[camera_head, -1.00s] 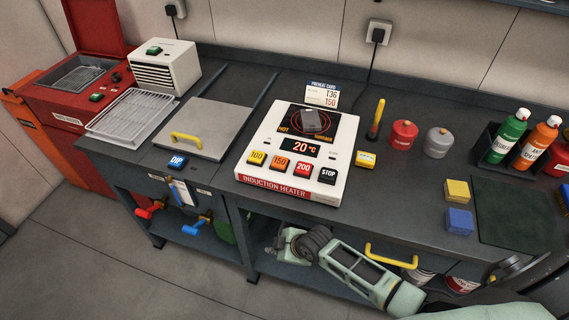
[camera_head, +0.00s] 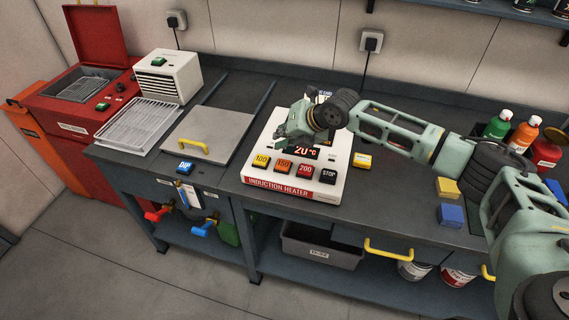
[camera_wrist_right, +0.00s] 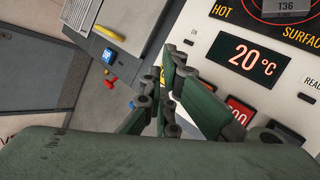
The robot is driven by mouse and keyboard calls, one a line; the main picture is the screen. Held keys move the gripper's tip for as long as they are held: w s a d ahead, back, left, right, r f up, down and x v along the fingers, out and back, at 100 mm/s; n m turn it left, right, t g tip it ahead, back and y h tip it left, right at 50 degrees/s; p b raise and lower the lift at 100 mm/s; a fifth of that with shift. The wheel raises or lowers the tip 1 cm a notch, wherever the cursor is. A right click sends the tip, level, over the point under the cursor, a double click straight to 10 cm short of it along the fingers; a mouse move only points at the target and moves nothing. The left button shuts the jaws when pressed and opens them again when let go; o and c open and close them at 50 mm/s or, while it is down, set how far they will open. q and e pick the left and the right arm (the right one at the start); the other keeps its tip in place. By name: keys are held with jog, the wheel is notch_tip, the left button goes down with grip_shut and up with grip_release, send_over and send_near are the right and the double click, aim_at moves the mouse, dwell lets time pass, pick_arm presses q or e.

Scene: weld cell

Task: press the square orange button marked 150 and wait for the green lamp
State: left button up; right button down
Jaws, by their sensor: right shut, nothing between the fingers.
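The induction heater (camera_head: 262,187) stands on the bench, and its display (camera_head: 306,152) reads 20 °C. The square orange button marked 150 (camera_head: 283,167) sits between the yellow 100 button (camera_head: 261,160) and the red 200 button (camera_head: 305,170). My right gripper (camera_head: 281,143) is shut and empty, above the heater's front left part, behind the orange button in the picture and seemingly apart from it. In the right wrist view my fingers (camera_wrist_right: 172,62) hide most or all of the orange button; the display (camera_wrist_right: 252,60) is clear. No lit green lamp shows. My left gripper is out of view.
A black STOP button (camera_head: 328,175) is right of the red one. A metal block marked T36 (camera_wrist_right: 286,6) lies on the heating surface. A blue DIP button (camera_head: 185,167) and a yellow-handled lid (camera_head: 208,135) are left. Yellow and blue blocks (camera_head: 451,214) stand right.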

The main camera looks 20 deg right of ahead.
jog(key=shift+w+d+r+n, duration=0.25)
jog(key=shift+w+d+r, duration=0.05)
jog(key=shift+d+r, duration=0.3)
jog(key=shift+w+d+r+n, duration=0.3)
jog(key=shift+d+r, duration=0.15)
jog(key=shift+r, duration=0.1)
jog(key=shift+a+f, duration=0.1)
jog(key=b, duration=0.6)
send_over(286, 160)
notch_tip(286, 160, down, 9)
jog(key=shift+w+r, duration=0.1)
jog(key=shift+r, duration=0.1)
dwell(0.4)
jog(key=shift+f+b, duration=0.4)
jog(key=shift+b, duration=0.05)
